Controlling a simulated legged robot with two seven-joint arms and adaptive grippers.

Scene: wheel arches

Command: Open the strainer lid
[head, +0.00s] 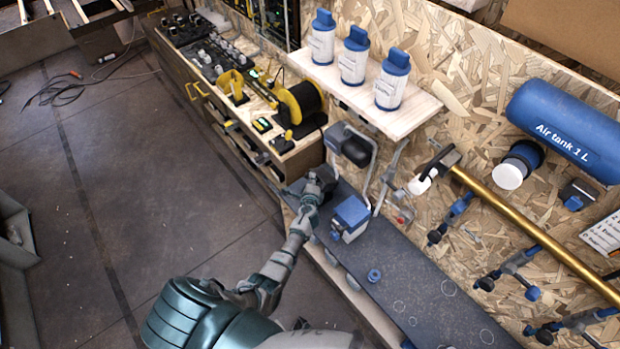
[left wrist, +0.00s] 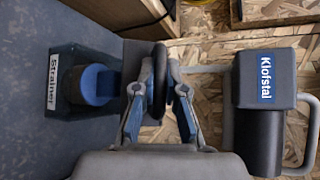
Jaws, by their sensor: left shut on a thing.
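The strainer shows in the left wrist view as a dark box (left wrist: 64,112) with a white "Strainer" label and a round blue part (left wrist: 92,85). A dark disc (left wrist: 160,82), seen nearly edge-on, stands to the right of it. I cannot tell for sure whether the disc is the strainer's lid. My left gripper (left wrist: 160,112) is shut on this disc, one finger on each side. In the head view the left gripper (head: 314,190) is at the far end of the grey bench and covers part of the dark thing it holds. My right gripper is not in view.
The dark "Klofstal" device (left wrist: 262,125) is close on the right in the left wrist view. In the head view a blue-topped box (head: 350,212) stands on the grey bench (head: 430,300) near the gripper. A shelf (head: 420,112) with blue-capped bottles is above.

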